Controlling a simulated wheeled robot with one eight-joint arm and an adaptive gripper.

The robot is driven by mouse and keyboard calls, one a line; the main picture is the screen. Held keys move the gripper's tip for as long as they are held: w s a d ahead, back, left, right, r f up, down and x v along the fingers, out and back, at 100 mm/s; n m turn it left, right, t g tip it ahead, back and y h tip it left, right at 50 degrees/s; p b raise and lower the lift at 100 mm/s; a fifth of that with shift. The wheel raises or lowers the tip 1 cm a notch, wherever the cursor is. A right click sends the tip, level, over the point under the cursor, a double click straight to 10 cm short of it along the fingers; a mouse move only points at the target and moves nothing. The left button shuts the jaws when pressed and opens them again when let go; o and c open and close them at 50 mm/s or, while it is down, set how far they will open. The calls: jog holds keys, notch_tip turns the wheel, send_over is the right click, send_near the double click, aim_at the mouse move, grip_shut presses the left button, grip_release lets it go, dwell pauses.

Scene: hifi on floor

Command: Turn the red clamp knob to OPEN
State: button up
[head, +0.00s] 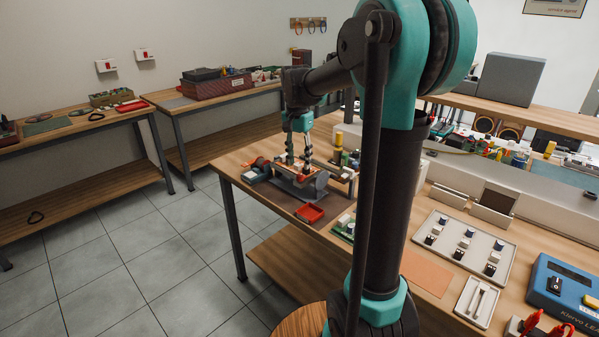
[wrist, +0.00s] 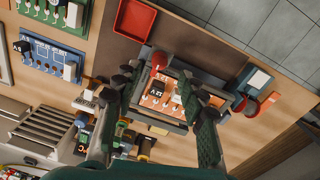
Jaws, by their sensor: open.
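A small red knob-like part (wrist: 158,61) stands at the upper edge of a grey fixture (wrist: 170,126) that holds an orange board (wrist: 152,104) with dark and white components. My gripper (wrist: 160,80) is open, its two fingers on either side of the fixture in the wrist view, with the red part between the fingertips. I see no contact with it. In the head view my gripper (head: 298,169) points down over the fixture. An OPEN mark and the knob's turn cannot be made out.
An empty red tray (wrist: 133,22) lies beside the fixture. A blue-and-white device (wrist: 258,80) and a red ring-shaped part (wrist: 250,107) lie on its other side. Several small yellow and black parts (wrist: 146,146) stand close to the fingers.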

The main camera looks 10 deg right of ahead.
aim_at(300, 175)
jog(key=shift+s+d+f, duration=0.1)
jog(key=shift+f, duration=2.3)
grip_shut()
